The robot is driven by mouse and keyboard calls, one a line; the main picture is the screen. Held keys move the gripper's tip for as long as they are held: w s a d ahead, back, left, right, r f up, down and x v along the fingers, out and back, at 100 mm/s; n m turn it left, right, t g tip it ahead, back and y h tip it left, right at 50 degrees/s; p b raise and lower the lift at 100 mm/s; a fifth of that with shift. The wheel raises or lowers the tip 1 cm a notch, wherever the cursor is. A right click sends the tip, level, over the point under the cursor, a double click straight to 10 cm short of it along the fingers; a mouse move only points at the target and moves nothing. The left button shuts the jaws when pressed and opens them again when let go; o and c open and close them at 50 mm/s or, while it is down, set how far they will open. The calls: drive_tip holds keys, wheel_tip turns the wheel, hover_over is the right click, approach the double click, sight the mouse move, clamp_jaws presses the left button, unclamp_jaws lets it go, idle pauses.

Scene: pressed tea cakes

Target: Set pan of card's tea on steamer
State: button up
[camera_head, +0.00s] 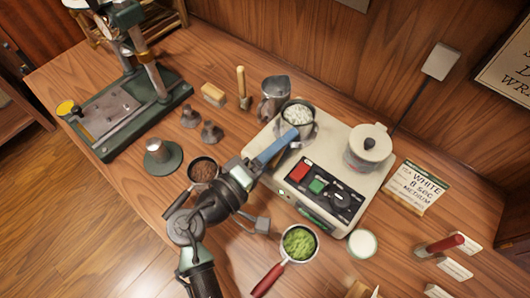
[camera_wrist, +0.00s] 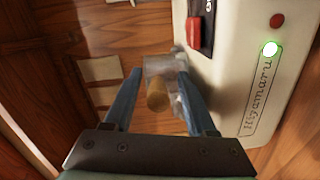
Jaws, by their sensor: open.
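The card (camera_head: 418,186) reads "WHITE 8 sec MEDIUM" and stands right of the steamer. A metal pan of white tea (camera_head: 297,112) is at the back left corner of the cream steamer (camera_head: 270,135); I cannot tell exactly how it rests there. My gripper (camera_head: 289,137) is just in front of this pan, with its blue fingers over the steamer's left side. In the wrist view my gripper (camera_wrist: 158,82) is open, with the tan end of a handle (camera_wrist: 157,96) between the fingers and blurred pale metal behind it. The steamer (camera_wrist: 245,50) also shows there, with a lit green light.
A lidded pot (camera_head: 369,150) sits on the steamer's right. A metal pitcher (camera_head: 273,98) stands close behind the white-tea pan. A green-tea pan (camera_head: 298,243), a brown-tea pan (camera_head: 202,170) and a white cup (camera_head: 362,243) are in front. A green press (camera_head: 120,112) stands at left.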

drive_tip(key=shift+a, duration=0.1)
drive_tip(key=f+b+v, duration=0.1)
drive_tip(key=b+v, duration=0.1)
drive_tip(key=v, duration=1.1)
drive_tip(key=w+d+r+m+t+y+p, duration=0.1)
drive_tip(key=w+r+m+t+y, duration=0.15)
drive_tip(key=w+r, duration=0.45)
drive_tip(key=w+d+r+m+t+y+p, duration=0.1)
drive_tip(key=w+r+y+p, duration=0.15)
drive_tip(key=r, duration=0.85)
drive_tip(key=w+r+m+t+y, duration=0.1)
drive_tip(key=w+r+m+y, duration=0.15)
drive_tip(key=w+r, duration=0.5)
drive_tip(key=s+d+r+t+y, duration=0.1)
drive_tip(key=s+r+t, duration=0.2)
drive_tip(key=r, duration=0.7)
drive_tip(key=s+d+r+m+t+y+p, duration=0.1)
drive_tip(key=s+d+r+t, duration=0.1)
drive_tip(key=s+r, duration=0.3)
drive_tip(key=s+d+r+t+y+p, duration=0.1)
drive_tip(key=s+r+t, duration=0.3)
drive_tip(key=r, duration=1)
drive_tip(key=shift+s+d+r+m+y, duration=0.35)
drive_tip(key=shift+s+d+m+y, duration=0.15)
drive_tip(key=shift+d, duration=0.25)
drive_tip(key=shift+s+r+t, duration=0.2)
drive_tip(key=shift+s+t, duration=0.05)
drive_tip(key=shift+t, duration=0.1)
drive_tip(key=shift+c, duration=0.6)
drive_tip(key=shift+f, duration=0.1)
